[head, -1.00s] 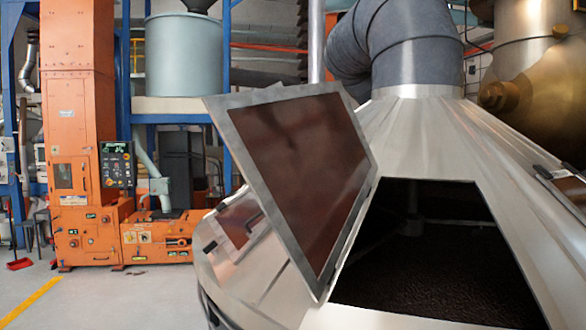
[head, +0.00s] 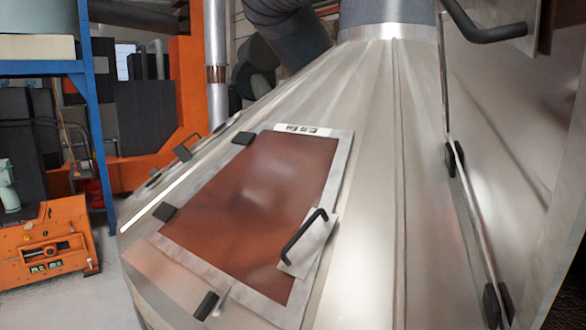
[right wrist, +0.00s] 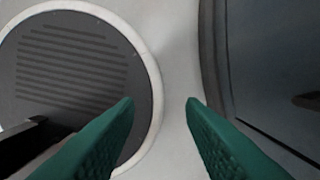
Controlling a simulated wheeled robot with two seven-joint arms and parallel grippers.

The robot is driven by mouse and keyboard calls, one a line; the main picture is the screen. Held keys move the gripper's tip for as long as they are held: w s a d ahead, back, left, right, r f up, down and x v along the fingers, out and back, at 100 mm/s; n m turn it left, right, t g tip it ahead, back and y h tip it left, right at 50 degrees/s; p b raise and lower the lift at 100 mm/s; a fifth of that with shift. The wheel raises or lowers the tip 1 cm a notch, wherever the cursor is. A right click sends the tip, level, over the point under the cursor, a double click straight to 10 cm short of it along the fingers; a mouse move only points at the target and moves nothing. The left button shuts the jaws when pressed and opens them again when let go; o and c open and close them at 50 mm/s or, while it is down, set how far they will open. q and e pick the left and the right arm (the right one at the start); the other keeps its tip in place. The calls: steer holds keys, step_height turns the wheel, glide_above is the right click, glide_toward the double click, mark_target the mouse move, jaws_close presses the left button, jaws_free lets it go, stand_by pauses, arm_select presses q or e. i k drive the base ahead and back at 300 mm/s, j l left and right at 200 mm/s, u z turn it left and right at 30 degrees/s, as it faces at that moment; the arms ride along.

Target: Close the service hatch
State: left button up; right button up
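The service hatch appears to be the raised panel (head: 505,140) at the right of the head view. It stands up from the metal cone, with black hinges (head: 455,160) along its lower left edge and a black bar handle (head: 490,28) near the top. The right edge of the picture cuts it off, and the opening it belongs to is hidden behind it. My right gripper (right wrist: 160,103) shows in the right wrist view with its green fingers apart and nothing between them. It is not in the head view, and neither is my left gripper.
A second hatch with a red-brown window (head: 250,205) lies flat against the cone (head: 365,190) and has a black handle (head: 303,237). An orange machine (head: 45,245) and blue post (head: 95,140) stand left. Grey floor (head: 110,285) shows at lower left.

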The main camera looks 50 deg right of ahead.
mark_target(507, 112)
steer(key=i+z, duration=0.1)
steer(key=z, duration=0.35)
steer(key=i+z, duration=0.1)
steer(key=z, duration=0.3)
steer(key=j+z, duration=0.1)
steer(key=z, duration=0.35)
steer(key=i+j+z, duration=0.1)
steer(key=z, duration=0.35)
steer(key=i+j+z, duration=0.1)
steer(key=z, duration=1.15)
